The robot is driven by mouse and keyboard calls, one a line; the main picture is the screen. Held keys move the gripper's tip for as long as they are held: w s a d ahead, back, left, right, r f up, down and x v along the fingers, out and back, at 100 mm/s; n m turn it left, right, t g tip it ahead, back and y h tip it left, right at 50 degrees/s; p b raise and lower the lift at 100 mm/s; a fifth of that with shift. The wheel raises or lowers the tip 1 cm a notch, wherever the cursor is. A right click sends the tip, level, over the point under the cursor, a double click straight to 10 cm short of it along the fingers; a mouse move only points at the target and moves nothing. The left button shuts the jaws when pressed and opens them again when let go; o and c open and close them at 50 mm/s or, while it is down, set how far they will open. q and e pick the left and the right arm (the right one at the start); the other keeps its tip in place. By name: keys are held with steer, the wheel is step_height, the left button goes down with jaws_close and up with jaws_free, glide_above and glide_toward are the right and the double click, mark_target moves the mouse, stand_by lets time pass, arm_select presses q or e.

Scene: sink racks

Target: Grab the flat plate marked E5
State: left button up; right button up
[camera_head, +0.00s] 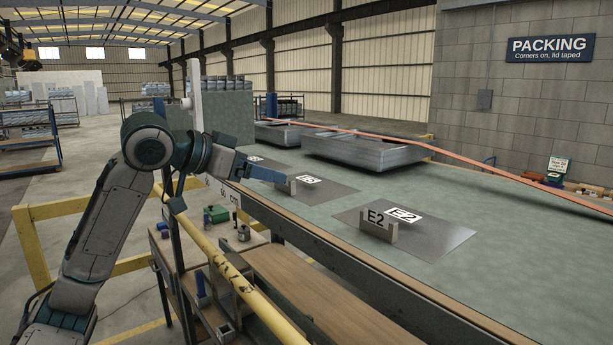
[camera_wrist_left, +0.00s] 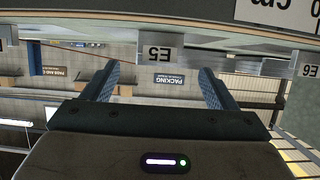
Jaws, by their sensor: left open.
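The E5 tag block (camera_wrist_left: 158,52) shows upside down in the left wrist view, centred ahead between my open fingers. In the head view, the middle flat grey plate (camera_head: 335,189) lies on the green table with a small block (camera_head: 291,186) at its front edge; its label is too small to read surely. My left gripper (camera_head: 278,176) reaches in from the left, its fingers close to that block. In the wrist view my left gripper (camera_wrist_left: 159,68) is open and empty, apart from the E5 tag. My right gripper is out of view.
An E2 plate (camera_head: 440,238) with its tag block (camera_head: 378,225) lies to the right. An E6 tag (camera_wrist_left: 310,70) shows at the wrist view's right edge. Metal sinks (camera_head: 362,149) stand behind the plates. A yellow rail (camera_head: 235,262) runs along the table front.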

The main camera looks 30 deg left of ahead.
mark_target(282, 170)
arm_select(q)
steer(key=p+x, duration=0.3)
steer(key=shift+w+d+r, duration=0.2)
steer(key=shift+w+r, duration=0.05)
steer(key=shift+w, duration=0.05)
steer(key=shift+p+x, duration=0.5)
steer(key=shift+x, duration=0.35)
steer(key=shift+w+d+f, duration=0.1)
steer(key=shift+w+f, duration=0.25)
steer(key=shift+f, duration=0.1)
steer(key=shift+s, duration=0.15)
steer(key=c, duration=1)
steer(key=shift+r, duration=0.1)
steer(key=shift+c, duration=1.4)
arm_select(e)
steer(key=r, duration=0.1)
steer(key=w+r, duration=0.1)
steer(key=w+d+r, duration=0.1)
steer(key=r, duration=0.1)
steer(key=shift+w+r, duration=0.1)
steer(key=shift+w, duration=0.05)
arm_select(q)
steer(key=shift+r, duration=0.1)
